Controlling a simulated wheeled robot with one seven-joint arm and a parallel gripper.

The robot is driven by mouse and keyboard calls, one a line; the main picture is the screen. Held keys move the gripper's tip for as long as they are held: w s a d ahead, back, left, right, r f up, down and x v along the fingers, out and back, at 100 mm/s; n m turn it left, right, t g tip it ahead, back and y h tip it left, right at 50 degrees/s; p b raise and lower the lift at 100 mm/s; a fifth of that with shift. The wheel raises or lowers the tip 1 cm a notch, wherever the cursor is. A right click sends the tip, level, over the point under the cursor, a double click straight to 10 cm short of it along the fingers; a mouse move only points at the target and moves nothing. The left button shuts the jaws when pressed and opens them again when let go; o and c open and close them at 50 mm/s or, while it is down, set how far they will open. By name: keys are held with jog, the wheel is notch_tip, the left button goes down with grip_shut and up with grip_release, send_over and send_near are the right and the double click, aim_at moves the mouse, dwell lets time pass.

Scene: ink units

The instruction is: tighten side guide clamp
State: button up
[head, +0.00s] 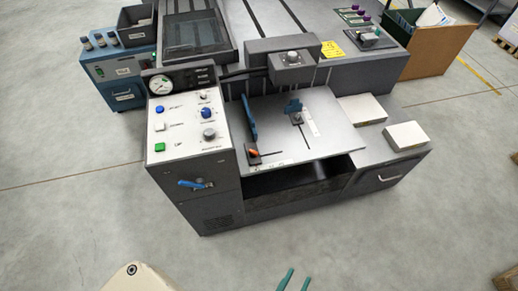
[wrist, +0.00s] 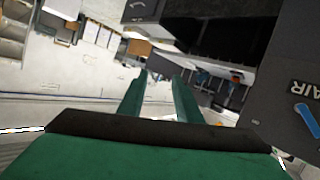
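A long blue guide (head: 249,118) stands along the left side of the machine's light feed table in the head view. At its near end is a small dark block with an orange lever (head: 253,153), which looks like the side guide clamp. How tight it is cannot be seen. A second blue piece (head: 293,106) on a dark block stands farther right on the table. My gripper (head: 294,281) shows as two green fingertips at the bottom edge, well in front of the machine. In the wrist view its fingers (wrist: 159,88) are apart, with nothing between them.
The control panel (head: 190,125) with gauge, buttons and knobs is left of the feed table. A blue valve lever (head: 196,184) sits below it; in the wrist view a blue lever (wrist: 308,114) shows near "AIR". Two pale stacks (head: 405,136) lie right. The front floor is clear.

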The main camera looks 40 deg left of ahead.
jog(key=w+d+f+n+g+h, duration=0.1)
jog(key=w+d+f+n+g, duration=0.15)
jog(key=w+f, duration=0.6)
jog(key=w+d+f+n+g, duration=0.1)
jog(key=w+f+n, duration=0.35)
jog(key=w, duration=0.75)
jog(key=w+a+n+g+h, duration=0.1)
jog(key=w+a, duration=0.2)
jog(key=w, duration=0.5)
jog(key=w+a+n+g+h, duration=0.1)
jog(key=w+a+g, duration=0.15)
jog(key=w, duration=0.45)
notch_tip(320, 180, up, 16)
jog(key=n+g+y, duration=0.2)
jog(key=n+g, duration=0.5)
send_over(253, 151)
jog(key=shift+d+f, duration=0.1)
jog(key=shift+f, duration=5.15)
